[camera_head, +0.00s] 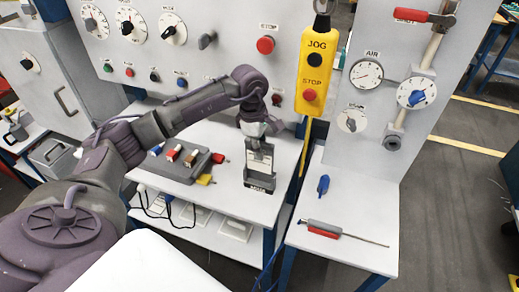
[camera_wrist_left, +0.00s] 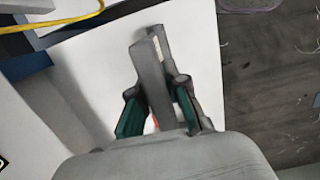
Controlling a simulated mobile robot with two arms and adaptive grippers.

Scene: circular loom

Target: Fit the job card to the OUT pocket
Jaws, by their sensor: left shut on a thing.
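My left gripper (camera_head: 259,141) points down over the right part of the white bench. It is shut on an upright, flat, pale grey piece that looks like the job card (camera_head: 260,155). In the left wrist view the green-padded fingers (camera_wrist_left: 158,110) close on either side of a narrow grey slab (camera_wrist_left: 150,75), seen edge-on. Directly below the gripper is a dark-framed holder (camera_head: 260,183) with a small pale label, too small to read. I cannot tell whether the card is inside this holder or just in front of it. My right gripper is not in view.
A grey block with coloured connectors (camera_head: 183,160) lies left of the holder. A yellow JOG/STOP pendant (camera_head: 318,65) hangs behind, to the right.

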